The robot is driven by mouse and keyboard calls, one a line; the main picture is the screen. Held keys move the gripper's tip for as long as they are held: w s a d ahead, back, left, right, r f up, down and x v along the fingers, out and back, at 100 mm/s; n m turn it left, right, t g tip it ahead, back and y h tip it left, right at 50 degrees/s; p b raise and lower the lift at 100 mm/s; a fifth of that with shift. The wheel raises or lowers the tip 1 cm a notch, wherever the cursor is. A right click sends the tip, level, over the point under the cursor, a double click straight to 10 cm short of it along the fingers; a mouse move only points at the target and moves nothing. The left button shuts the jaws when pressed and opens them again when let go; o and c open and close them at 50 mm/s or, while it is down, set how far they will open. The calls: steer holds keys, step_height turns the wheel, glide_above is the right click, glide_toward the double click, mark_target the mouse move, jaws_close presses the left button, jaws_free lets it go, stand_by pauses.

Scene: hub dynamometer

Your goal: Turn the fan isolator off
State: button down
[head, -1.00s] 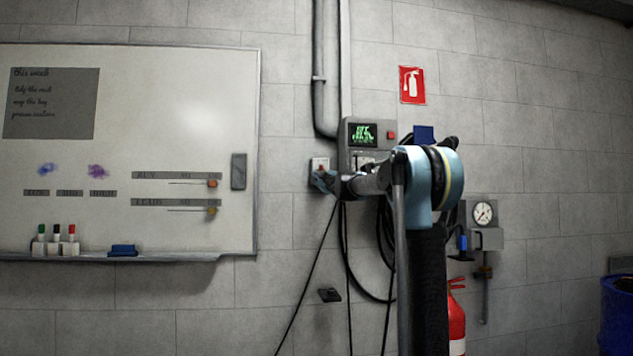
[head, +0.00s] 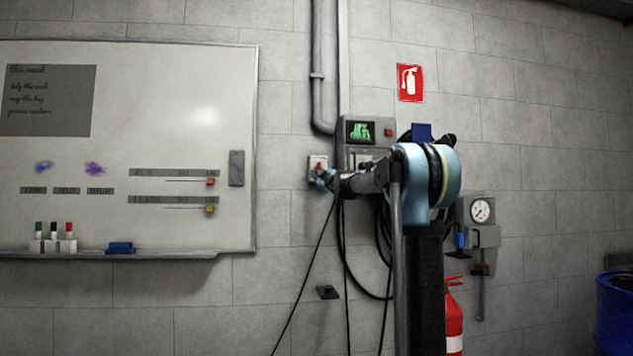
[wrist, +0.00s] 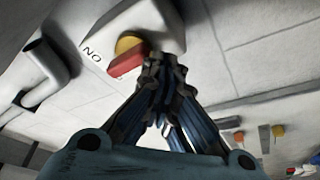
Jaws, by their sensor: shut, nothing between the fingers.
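The fan isolator (head: 316,162) is a small pale box on the wall, left of a grey display unit. The wrist view shows its white housing (wrist: 172,22), a yellow disc (wrist: 129,44) and a red handle (wrist: 128,64). Lettering beside the handle reads "NO" in this tilted view. My gripper (wrist: 160,68) is shut and empty, its fingertips close beside the red handle. I cannot tell whether they touch it. In the head view my gripper (head: 324,181) is in front of the isolator's lower part and hides some of it.
The grey display unit (head: 368,140) is just right of the isolator, with conduits above and hanging cables below. A whiteboard (head: 130,150) fills the left wall. A pressure gauge (head: 481,210), fire extinguisher (head: 454,320) and blue bin (head: 615,310) are on the right.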

steer(key=shift+a, duration=0.15)
stand_by(0.7)
steer(key=s+d, duration=0.1)
steer(key=s, duration=0.8)
steer(key=shift+s, duration=0.15)
steer(key=shift+f, duration=0.1)
stand_by(0.5)
